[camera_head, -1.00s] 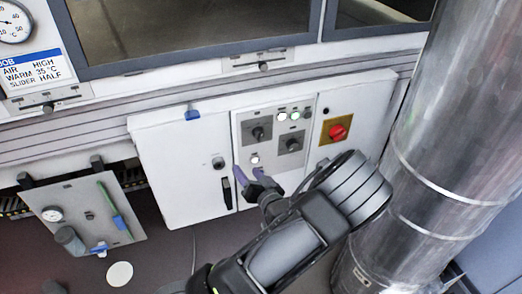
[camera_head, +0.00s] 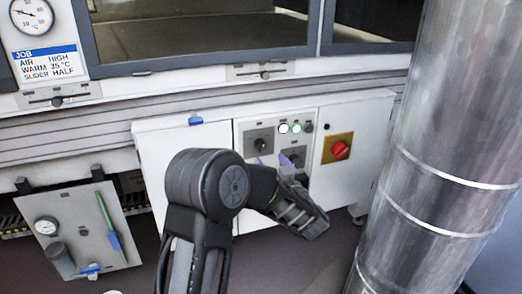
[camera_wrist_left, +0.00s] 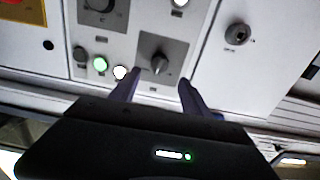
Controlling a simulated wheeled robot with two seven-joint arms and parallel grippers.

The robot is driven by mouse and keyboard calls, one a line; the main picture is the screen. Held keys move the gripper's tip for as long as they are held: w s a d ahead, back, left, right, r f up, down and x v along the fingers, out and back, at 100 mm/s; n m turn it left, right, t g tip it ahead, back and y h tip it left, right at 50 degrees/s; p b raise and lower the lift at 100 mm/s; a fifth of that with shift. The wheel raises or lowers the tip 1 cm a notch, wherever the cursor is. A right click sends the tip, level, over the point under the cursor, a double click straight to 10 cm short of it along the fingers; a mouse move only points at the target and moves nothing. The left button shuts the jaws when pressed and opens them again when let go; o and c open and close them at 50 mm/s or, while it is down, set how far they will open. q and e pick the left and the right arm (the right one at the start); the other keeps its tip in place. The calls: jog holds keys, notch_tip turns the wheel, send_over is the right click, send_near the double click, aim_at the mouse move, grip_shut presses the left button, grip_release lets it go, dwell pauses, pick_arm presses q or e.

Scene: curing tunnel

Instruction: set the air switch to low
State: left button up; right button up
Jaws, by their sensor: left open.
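The control panel (camera_head: 243,126) on the white cabinet carries two dark rotary switches on grey plates. The upper-left rotary switch (camera_head: 259,142) shows upside down in the left wrist view (camera_wrist_left: 158,62), its knob close to upright there. The lower-right rotary switch (camera_head: 297,158) is partly covered by my gripper; its plate is at the wrist view's top edge (camera_wrist_left: 98,6). Their labels are too small to read, so I cannot tell which is air. My left gripper (camera_head: 272,160) is open and empty; in the wrist view its purple fingers (camera_wrist_left: 160,82) straddle the upper-left switch's line, apparently short of it.
White and green lamps (camera_head: 296,128) sit beside the upper-left switch. A red knob on a yellow plate (camera_head: 340,150) is to the right. A large metal duct (camera_head: 440,150) stands at right.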

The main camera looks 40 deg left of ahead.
aim_at(262, 149)
pick_arm(q)
jog(key=x, duration=0.3)
jog(key=b+x, duration=0.1)
jog(key=x, duration=0.2)
jog(key=shift+w+a+f+b, duration=0.1)
jog(key=shift+a+f+b, duration=0.1)
jog(key=shift+b, duration=0.1)
jog(key=shift+w+a+r, duration=0.1)
jog(key=shift+w+a, duration=0.3)
jog(key=shift+a, duration=0.2)
jog(key=shift+c, duration=0.5)
grip_shut()
